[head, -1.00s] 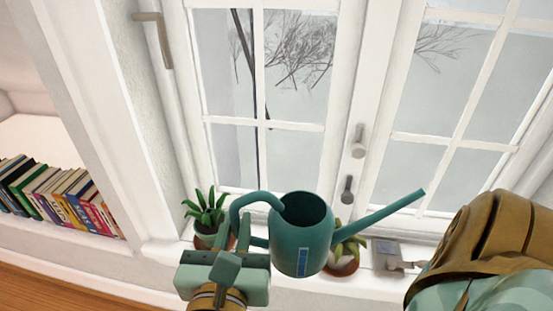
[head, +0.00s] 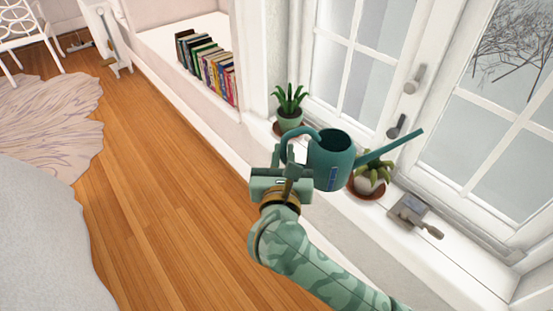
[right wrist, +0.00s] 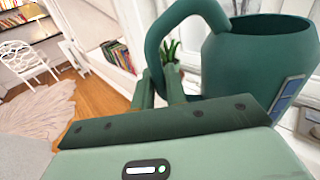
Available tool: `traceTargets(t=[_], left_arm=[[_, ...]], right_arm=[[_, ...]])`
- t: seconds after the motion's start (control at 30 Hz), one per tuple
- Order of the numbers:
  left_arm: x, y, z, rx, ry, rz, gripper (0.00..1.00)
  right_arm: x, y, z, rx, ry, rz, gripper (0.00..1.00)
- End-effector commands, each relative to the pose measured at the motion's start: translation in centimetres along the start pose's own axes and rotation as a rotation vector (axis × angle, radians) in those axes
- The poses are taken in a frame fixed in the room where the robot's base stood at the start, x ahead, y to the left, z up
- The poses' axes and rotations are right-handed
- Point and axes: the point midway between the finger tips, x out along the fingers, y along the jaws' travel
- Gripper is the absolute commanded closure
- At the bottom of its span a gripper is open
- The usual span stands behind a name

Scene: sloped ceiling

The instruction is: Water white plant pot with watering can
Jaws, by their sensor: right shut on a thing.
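A teal watering can (head: 330,165) is held up at the windowsill, roughly upright, its long spout pointing right. My right gripper (head: 289,163) is shut on its curved handle, which also shows in the right wrist view (right wrist: 157,45). The white plant pot (head: 367,187) stands on a brown saucer on the sill, just right of the can's body. Its green plant rises below the spout in the picture, and the can hides part of it. The spout tip reaches past the plant to the right. No water shows. My left gripper is not in view.
A second potted plant (head: 290,108), in a green pot, stands on the sill left of the can. A grey metal object with a handle (head: 412,212) lies right of the white pot. Books (head: 208,66) stand on a ledge. Wooden floor (head: 150,190) is open at left.

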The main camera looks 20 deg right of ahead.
Motion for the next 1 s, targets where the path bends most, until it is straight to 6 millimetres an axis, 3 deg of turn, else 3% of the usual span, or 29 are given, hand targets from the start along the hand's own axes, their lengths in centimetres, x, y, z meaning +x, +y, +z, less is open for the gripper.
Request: traceTargets(t=[0.1,0.2,0.4,0.63,0.9,1.0], left_arm=[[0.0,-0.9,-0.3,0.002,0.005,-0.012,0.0],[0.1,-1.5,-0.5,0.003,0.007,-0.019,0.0],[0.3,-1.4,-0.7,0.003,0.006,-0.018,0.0],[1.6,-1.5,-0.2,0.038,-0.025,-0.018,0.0],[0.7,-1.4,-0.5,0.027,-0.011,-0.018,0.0],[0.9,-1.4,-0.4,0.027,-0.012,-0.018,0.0]], right_arm=[[2.7,1.5,-3.1,-0.014,-0.012,0.125,1.0],[4.1,2.3,-5.2,-0.012,-0.016,0.2,1.0],[5.2,2.9,-6.9,0.013,-0.019,0.264,1.0],[5.0,3.9,-7.2,0.234,0.014,0.271,1.0],[4.9,3.3,-3.1,0.436,0.032,0.271,1.0],[4.9,3.3,-3.5,0.427,0.034,0.27,1.0]])
